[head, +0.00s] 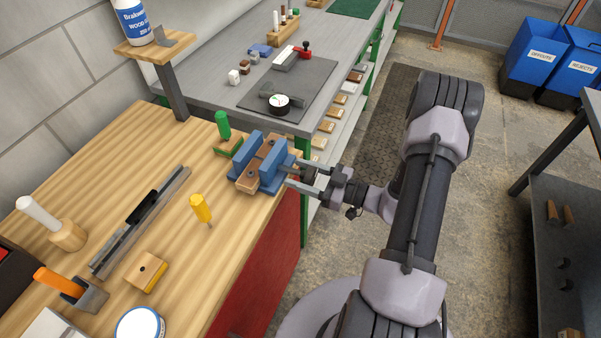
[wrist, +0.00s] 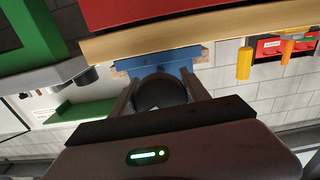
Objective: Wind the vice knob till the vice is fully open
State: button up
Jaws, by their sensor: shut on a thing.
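The blue vice (head: 272,166) with wooden jaw faces stands at the right edge of the wooden bench. A narrow gap shows between its jaws in the head view. Its blue front also shows in the wrist view (wrist: 128,66). The dark round vice knob (wrist: 160,93) faces the wrist camera. My gripper (head: 304,174) reaches in from the right and is shut on the knob, with one finger on each side of it; it also shows in the wrist view (wrist: 160,100). In the head view the fingers partly hide the knob.
On the wooden bench (head: 125,170) are a green-handled tool (head: 222,125), a yellow-handled screwdriver (head: 201,208), a metal rail (head: 140,222) and a wooden block (head: 149,271). A grey workbench (head: 200,83) with a dark mat stands behind. The floor right of the bench is clear around my arm.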

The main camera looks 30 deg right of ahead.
jog(key=n+p, duration=0.3)
jog(key=n, duration=0.9)
jog(key=shift+d+p, duration=0.1)
jog(key=shift+p, duration=0.25)
jog(key=shift+n, duration=0.3)
jog(key=o, duration=1.3)
jog(key=shift+o, duration=0.2)
jog(key=shift+r, duration=0.1)
